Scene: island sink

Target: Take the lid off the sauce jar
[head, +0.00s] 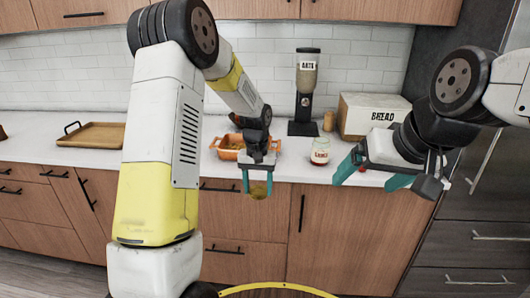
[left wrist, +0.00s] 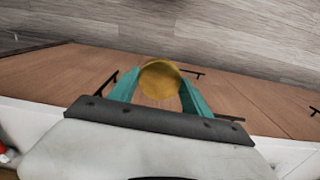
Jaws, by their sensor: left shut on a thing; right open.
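The sauce jar (head: 320,152) stands upright on the white counter in the head view, with red sauce inside and a pale label. No lid shows on its top. My left gripper (head: 259,189) is shut on a round golden disc that looks like the jar's lid (left wrist: 160,80), held in front of the counter's front edge, left of the jar. The lid also shows between the teal fingers in the left wrist view. My right gripper (head: 367,182) is open and empty, to the right of the jar and apart from it.
An orange basket (head: 229,154) with food sits behind my left gripper. A dark dispenser (head: 305,95) and a bread box (head: 370,115) stand behind the jar. A wooden tray (head: 95,135) lies at the left. The counter between tray and basket is partly hidden by my left arm.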

